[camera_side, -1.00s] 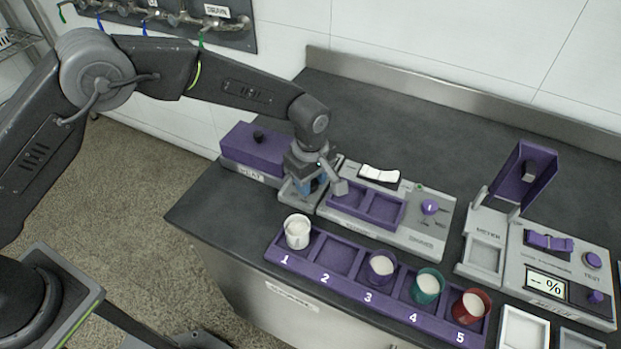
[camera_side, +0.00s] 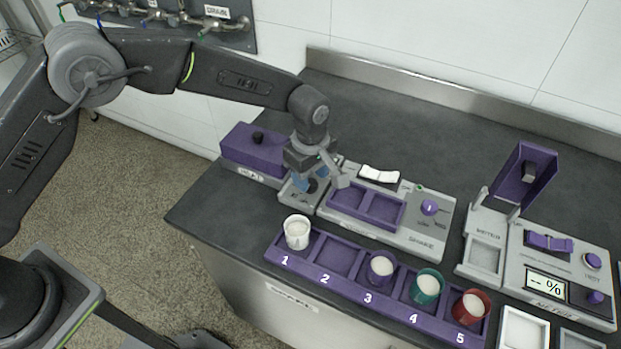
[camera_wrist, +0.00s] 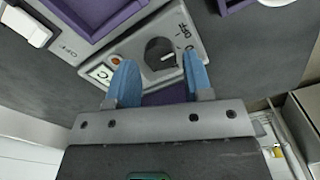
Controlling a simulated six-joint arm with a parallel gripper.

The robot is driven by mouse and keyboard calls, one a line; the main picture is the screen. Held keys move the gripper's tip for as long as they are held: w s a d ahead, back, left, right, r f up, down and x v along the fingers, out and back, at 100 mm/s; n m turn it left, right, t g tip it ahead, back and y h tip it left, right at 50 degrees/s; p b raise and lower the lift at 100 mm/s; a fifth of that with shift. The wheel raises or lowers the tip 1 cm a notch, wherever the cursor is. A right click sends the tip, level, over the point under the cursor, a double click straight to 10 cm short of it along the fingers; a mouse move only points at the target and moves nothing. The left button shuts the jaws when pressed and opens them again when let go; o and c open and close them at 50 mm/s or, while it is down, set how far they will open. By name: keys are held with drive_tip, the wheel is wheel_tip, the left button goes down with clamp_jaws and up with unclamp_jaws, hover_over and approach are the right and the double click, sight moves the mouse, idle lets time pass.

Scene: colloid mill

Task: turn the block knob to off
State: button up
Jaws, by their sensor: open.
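The block knob (camera_wrist: 160,52) is a dark round knob on a light grey panel, and it lies just beyond my fingertips in the wrist view. A white pointer line on it points to the right side of the dial, where an OFF label (camera_wrist: 184,32) is printed. Contact with the knob cannot be told.
The shaker (camera_side: 420,240) stands right of the panel. A numbered purple rack (camera_side: 336,262) with several cups is in front. The meter (camera_side: 550,285) with a raised purple lid stands at the right. The rear counter is free.

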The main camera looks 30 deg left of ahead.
sight(310, 183)
wheel_tip(310, 183, up, 12)
idle(0.3)
idle(0.3)
drive_tip(key=s+a+r+m+t, duration=0.3)
drive_tip(key=s+a+r+m, duration=0.3)
drive_tip(key=s+a+r, duration=0.65)
drive_tip(key=s+a+m+t, duration=0.2)
drive_tip(key=s+a+m, duration=0.5)
drive_tip(key=s, duration=0.7)
drive_tip(key=a, duration=0.2)
drive_tip(key=shift+s+a+f+m+t, duration=0.3)
drive_tip(key=shift+s+a, duration=0.05)
drive_tip(key=shift+a, duration=0.05)
